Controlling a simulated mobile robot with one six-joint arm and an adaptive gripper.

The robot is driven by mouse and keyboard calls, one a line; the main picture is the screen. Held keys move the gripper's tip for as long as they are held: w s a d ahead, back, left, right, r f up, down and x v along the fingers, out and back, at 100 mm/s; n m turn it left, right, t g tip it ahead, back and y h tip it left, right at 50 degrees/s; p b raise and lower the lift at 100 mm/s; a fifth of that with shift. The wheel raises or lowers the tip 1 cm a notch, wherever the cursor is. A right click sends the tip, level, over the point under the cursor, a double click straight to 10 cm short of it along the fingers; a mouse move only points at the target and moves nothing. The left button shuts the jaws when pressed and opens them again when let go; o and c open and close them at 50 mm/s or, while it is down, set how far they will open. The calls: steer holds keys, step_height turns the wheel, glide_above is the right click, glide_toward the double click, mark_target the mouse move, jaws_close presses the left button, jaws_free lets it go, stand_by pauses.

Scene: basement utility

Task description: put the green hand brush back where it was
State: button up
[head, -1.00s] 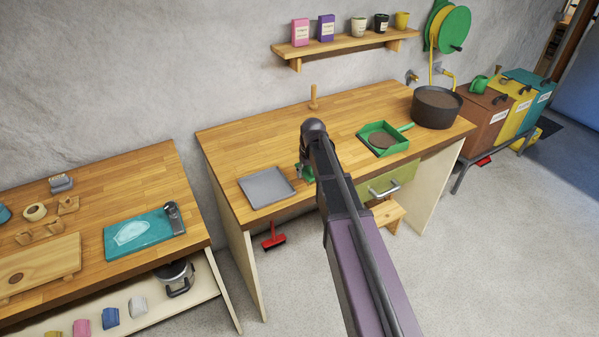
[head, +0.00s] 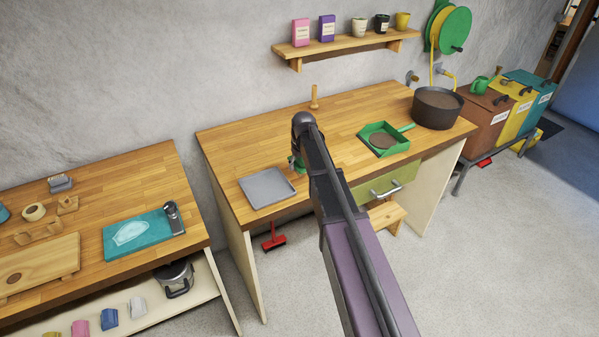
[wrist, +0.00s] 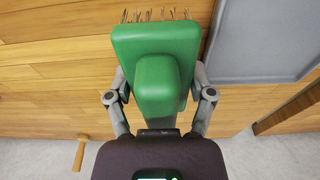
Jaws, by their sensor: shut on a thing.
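My gripper (wrist: 160,88) is shut on the green hand brush (wrist: 165,48), with a finger on each side of it. The brush's bristles show at the top of the wrist view. In the head view only a small green part of the brush (head: 298,164) shows beside my arm, over the workbench (head: 240,145) near the grey tray's right back corner. My arm hides the rest of it and the gripper. I cannot tell how high the brush is above the wood.
The grey tray (head: 266,188) lies on the bench's left part. A wooden peg (head: 314,97) stands near the wall. A green dustpan (head: 399,145) holding brown stuff and a dark pot (head: 437,108) are to the right. The bench's back left is clear.

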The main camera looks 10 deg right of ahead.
steer(key=shift+s+f+b, duration=0.1)
steer(key=shift+f+b, duration=1.2)
steer(key=shift+f, duration=0.3)
steer(key=shift+f, duration=0.15)
steer(key=o, duration=1)
steer(key=shift+c, duration=0.2)
steer(key=shift+r, duration=0.2)
steer(key=r+p, duration=0.4)
steer(key=s+r+p, duration=0.1)
steer(key=r+p, duration=0.6)
steer(key=p, duration=0.1)
steer(key=shift+s+d+r, duration=0.3)
steer(key=shift+s+r, duration=0.05)
steer(key=shift+r, duration=0.05)
steer(key=s+m+g, duration=0.1)
steer(key=s+m, duration=0.2)
steer(key=s, duration=2.4)
steer(key=shift+s+a+m+g+h, duration=0.15)
steer(key=shift+s+m+g+h, duration=0.15)
steer(key=shift+g, duration=0.1)
